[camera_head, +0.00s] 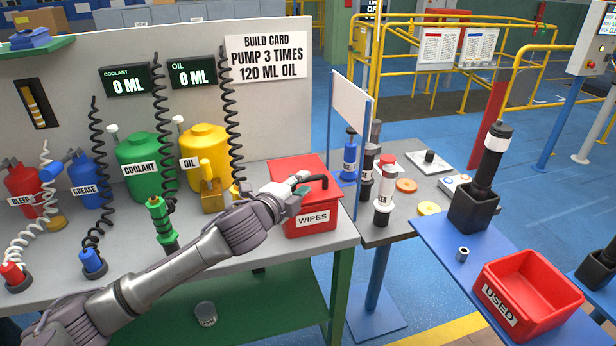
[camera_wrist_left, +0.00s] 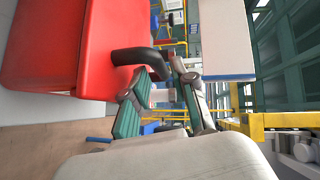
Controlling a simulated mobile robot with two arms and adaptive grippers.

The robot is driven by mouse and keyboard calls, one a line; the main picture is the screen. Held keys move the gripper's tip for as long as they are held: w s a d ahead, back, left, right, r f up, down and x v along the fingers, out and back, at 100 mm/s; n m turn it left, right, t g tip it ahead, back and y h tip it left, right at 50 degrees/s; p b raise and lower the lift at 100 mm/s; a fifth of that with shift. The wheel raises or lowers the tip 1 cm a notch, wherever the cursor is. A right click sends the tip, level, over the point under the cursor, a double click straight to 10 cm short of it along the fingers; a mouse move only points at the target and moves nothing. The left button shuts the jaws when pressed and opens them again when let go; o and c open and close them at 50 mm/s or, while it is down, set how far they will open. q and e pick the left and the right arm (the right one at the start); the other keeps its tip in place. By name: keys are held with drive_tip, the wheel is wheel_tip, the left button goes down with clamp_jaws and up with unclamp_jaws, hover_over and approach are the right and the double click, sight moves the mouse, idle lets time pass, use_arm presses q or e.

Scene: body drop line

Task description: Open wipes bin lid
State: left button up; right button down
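The red wipes bin (camera_head: 322,216) stands at the right end of the grey bench, its WIPES label facing front. Its red lid (camera_head: 290,168) looks closed. A bent black handle (camera_head: 316,179) sticks out over the lid; it also shows in the left wrist view (camera_wrist_left: 131,57). My left gripper (camera_head: 298,183) is at the lid, beside the handle. In the left wrist view its green-padded fingers (camera_wrist_left: 160,78) are apart, with the handle's bent end between or just before the tips. Contact cannot be told. My right gripper is not in view.
Coolant (camera_head: 140,162) and oil (camera_head: 205,153) containers and coiled hoses stand left of the bin. A small side table with bottles (camera_head: 384,198) adjoins at right. A red USED bin (camera_head: 528,292) sits on a blue stand. The bench front edge runs below my arm.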

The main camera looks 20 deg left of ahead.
sight(306, 181)
use_arm(q)
drive_tip(key=shift+x, duration=1.75)
clamp_jaws()
